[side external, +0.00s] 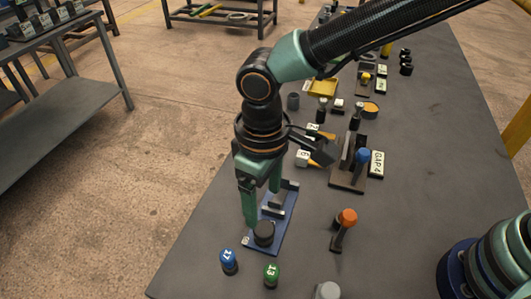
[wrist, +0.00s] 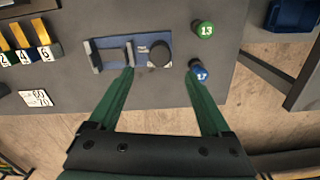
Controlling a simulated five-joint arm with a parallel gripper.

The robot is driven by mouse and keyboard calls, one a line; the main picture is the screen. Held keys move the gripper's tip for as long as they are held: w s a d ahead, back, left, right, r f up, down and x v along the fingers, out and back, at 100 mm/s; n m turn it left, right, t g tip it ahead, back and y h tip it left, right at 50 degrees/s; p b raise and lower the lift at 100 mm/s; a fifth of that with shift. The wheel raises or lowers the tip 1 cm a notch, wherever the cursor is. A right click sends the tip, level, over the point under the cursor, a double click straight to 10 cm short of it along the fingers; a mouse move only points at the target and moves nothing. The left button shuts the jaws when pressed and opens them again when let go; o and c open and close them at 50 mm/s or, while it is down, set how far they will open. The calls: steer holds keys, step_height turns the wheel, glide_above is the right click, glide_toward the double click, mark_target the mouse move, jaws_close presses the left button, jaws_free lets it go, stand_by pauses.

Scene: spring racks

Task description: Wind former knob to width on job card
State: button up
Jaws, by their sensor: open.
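The former is a blue base with upright grey jaws (side external: 285,196) and a round black knob (side external: 264,233) at its near end. In the wrist view the former (wrist: 110,55) lies at upper centre, its knob (wrist: 159,53) on the right. My gripper (wrist: 160,72) is open, green fingers spread wide and empty. The knob shows between and just beyond the fingertips; contact cannot be told. In the side view my gripper (side external: 262,205) is over the former. A white card (wrist: 35,98) lies left, its writing unclear. Another card (side external: 377,163) reads GAP 4.
A blue 17 knob (side external: 228,262) and green 13 knob (side external: 271,275) stand near the former. Numbered blocks (wrist: 25,50) lie left in the wrist view. A dark stand with a blue knob (side external: 362,157) and an orange-topped lever (side external: 347,217) stand to the right.

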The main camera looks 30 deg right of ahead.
mark_target(264, 228)
step_height(264, 228, down, 8)
steer(key=shift+f, duration=0.2)
jaws_close()
